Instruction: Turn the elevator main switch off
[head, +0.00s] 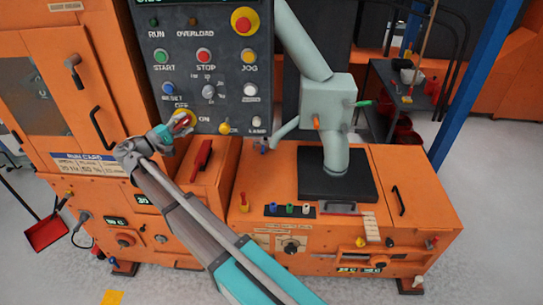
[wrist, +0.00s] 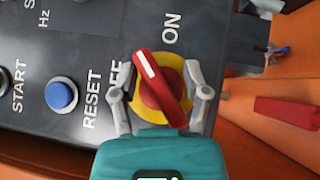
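The main switch is a red knob with a white pointer mark on a yellow disc (wrist: 160,90); in the head view it shows (head: 183,118) at the lower left of the dark control panel (head: 228,112). In the wrist view the white end of the knob tilts up and left, between a partly hidden OFF label and the ON label. My gripper (wrist: 160,95) is open, with one grey finger on each side of the disc and gaps between fingers and red knob. In the head view my gripper (head: 172,130) is at the switch and partly covers it.
A blue RESET button (wrist: 61,95) sits left of the switch; other buttons and a selector (head: 208,91) are above. A red lever (head: 201,156) is below the panel on the orange cabinet. A pale green machine arm (head: 327,110) stands to the right.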

